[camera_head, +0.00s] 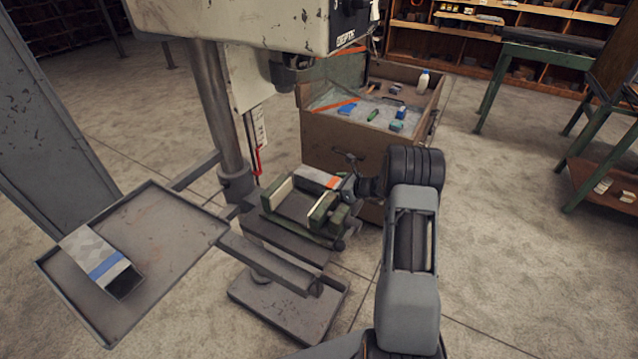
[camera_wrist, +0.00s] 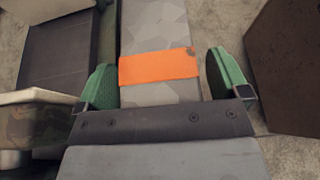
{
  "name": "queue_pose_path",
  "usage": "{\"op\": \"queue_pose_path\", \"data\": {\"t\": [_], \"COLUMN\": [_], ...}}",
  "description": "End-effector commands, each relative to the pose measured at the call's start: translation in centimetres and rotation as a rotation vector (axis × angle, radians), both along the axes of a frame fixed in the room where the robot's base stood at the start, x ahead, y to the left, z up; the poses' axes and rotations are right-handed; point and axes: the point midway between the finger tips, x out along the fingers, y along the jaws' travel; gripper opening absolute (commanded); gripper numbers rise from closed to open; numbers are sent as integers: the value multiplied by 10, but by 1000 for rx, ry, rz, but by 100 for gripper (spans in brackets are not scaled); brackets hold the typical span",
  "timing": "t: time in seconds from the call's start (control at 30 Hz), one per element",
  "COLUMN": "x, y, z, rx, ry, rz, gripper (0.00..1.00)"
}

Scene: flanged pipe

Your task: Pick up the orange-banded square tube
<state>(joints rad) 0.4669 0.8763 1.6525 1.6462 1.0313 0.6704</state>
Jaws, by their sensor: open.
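The orange-banded square tube (camera_head: 317,178) is grey with an orange band and lies at the drill press vise (camera_head: 288,208), at its far side in the head view. In the wrist view the tube (camera_wrist: 155,28) runs up the middle, with its orange band (camera_wrist: 158,67) between my fingertips. My gripper (camera_wrist: 163,82) is open, one green-padded finger on each side of the tube, with gaps visible beside the band. In the head view my gripper (camera_head: 345,186) is small and partly hidden by my wrist.
A blue-banded square tube (camera_head: 97,260) lies on a grey tray (camera_head: 165,245) at the left. The drill press column (camera_head: 218,110) stands behind the vise. A wooden crate (camera_head: 345,142) with small items stands behind my gripper.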

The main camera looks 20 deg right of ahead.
Motion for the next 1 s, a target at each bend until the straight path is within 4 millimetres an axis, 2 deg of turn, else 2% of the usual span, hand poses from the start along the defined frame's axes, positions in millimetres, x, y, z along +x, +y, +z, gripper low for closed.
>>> {"op": "queue_pose_path", "data": {"t": [0.23,0.9,1.0], "x": [2,1,2], "y": [1,1,1], "z": [-1,-1,1], "rx": [0,-1,1], "ry": [0,-1,-3], "rz": [-1,0,1], "gripper": [92,28,23]}}
